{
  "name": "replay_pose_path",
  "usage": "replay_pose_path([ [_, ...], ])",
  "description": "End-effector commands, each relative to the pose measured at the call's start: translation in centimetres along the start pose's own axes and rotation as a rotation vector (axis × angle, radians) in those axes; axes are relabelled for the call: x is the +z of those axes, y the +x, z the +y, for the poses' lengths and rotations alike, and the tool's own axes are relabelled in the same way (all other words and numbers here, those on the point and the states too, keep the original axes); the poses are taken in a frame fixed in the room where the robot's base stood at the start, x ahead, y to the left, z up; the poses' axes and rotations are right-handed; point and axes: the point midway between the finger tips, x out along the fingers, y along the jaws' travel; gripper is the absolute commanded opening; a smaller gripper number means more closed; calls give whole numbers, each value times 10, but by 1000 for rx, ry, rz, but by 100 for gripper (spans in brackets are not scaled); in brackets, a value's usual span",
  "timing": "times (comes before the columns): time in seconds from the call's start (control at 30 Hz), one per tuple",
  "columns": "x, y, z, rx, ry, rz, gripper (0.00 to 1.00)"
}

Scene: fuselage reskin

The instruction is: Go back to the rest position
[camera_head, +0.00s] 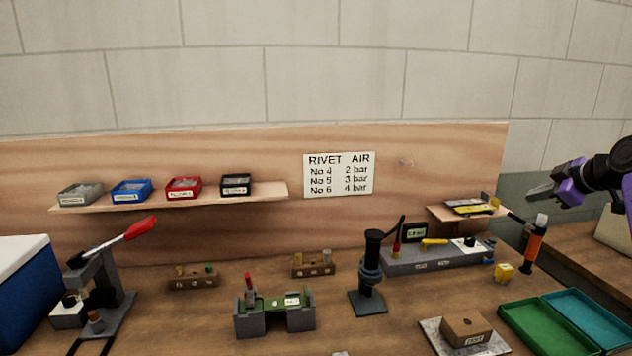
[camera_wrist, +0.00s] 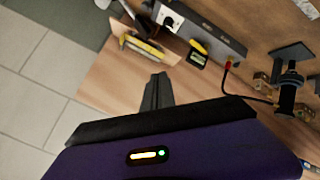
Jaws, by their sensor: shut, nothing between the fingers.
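My gripper (camera_head: 541,191) is at the right edge in the head view, in the air in front of the wall and to the right of the small shelf (camera_head: 466,214). Its fingers are together and hold nothing. They point left in that view. In the wrist view the closed fingers (camera_wrist: 157,92) show as a dark narrow shape above my purple wrist housing. Nothing touches the fingers in either view.
Below my gripper stands an orange-handled tool (camera_head: 534,246). A green tray (camera_head: 541,327) and a teal tray (camera_head: 587,319) lie at the front right. A grey test block (camera_head: 432,258), black press (camera_head: 371,274) and red-handled lever press (camera_head: 101,290) stand on the bench.

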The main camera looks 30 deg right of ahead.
Motion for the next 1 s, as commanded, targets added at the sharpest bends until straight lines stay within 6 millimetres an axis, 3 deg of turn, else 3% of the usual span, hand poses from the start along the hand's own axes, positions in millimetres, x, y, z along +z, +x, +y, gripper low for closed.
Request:
replay_pose_path([
  [0.17, -6, 16, -1, 149, 122, 60, 0],
  [0.37, -14, 44, -35, 280, 268, 162, 0],
  [0.67, -26, 78, -155, 407, 502, 362, 0],
  [0.83, -27, 77, -236, 434, 607, 459, 0],
  [1.0, -24, 61, -317, 438, 690, 541, 0],
])
